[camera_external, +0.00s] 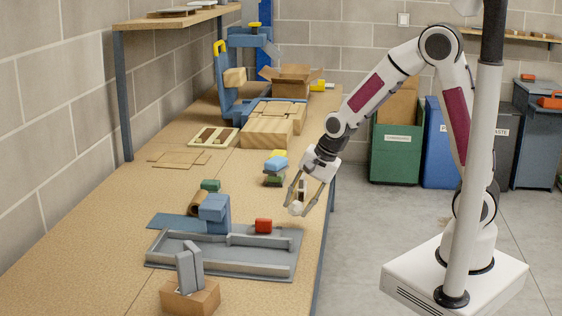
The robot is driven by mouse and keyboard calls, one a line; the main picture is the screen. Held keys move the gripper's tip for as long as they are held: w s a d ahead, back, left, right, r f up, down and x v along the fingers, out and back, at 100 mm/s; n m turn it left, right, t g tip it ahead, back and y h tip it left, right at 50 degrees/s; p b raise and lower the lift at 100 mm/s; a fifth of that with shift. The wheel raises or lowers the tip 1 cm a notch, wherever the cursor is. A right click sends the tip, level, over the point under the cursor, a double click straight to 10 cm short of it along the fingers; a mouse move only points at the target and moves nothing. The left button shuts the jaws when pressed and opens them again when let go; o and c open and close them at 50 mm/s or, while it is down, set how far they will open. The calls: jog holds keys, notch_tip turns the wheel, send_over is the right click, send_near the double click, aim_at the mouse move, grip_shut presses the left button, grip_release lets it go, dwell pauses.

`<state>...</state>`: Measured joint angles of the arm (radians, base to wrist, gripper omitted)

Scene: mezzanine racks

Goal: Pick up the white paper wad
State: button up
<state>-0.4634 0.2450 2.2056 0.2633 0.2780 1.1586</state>
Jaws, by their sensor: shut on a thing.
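The white paper wad (296,208) is a small, pale, roundish lump near the right edge of the long workbench (100,265). My gripper (299,207) points down and is shut on the wad, with a finger on either side of it. Whether the wad touches the bench or hangs just above it, I cannot tell.
Wooden blocks (268,131) and an open cardboard box (290,80) are farther back. The left front bench is clear.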

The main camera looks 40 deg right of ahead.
aim_at(299, 201)
notch_tip(299, 201, up, 7)
jog(key=shift+r, duration=0.2)
